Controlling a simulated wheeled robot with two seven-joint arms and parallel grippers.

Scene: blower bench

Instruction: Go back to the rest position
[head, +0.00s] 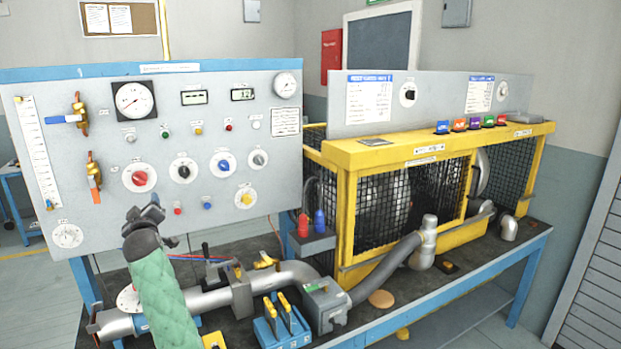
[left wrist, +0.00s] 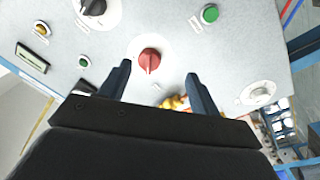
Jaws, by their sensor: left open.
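My left gripper (head: 148,211) is in front of the lower left of the grey control panel (head: 225,100), its green-sleeved arm rising from the bottom edge. In the left wrist view the left gripper (left wrist: 158,86) is open, with two dark fingers apart and nothing between them that I can see held. A red knob (left wrist: 150,60) on the panel shows beyond and between the fingertips. In the head view a red knob (head: 140,178) sits just above the gripper. The gap to the panel is hard to judge. My right gripper is not in view.
The bench (head: 425,306) carries a silver pipe (head: 208,297), blue valve blocks with yellow levers (head: 284,325) and a yellow-framed mesh cage (head: 352,160). Brass valves (head: 94,178) stick out of the panel's left side. Open floor (head: 30,300) lies at the left.

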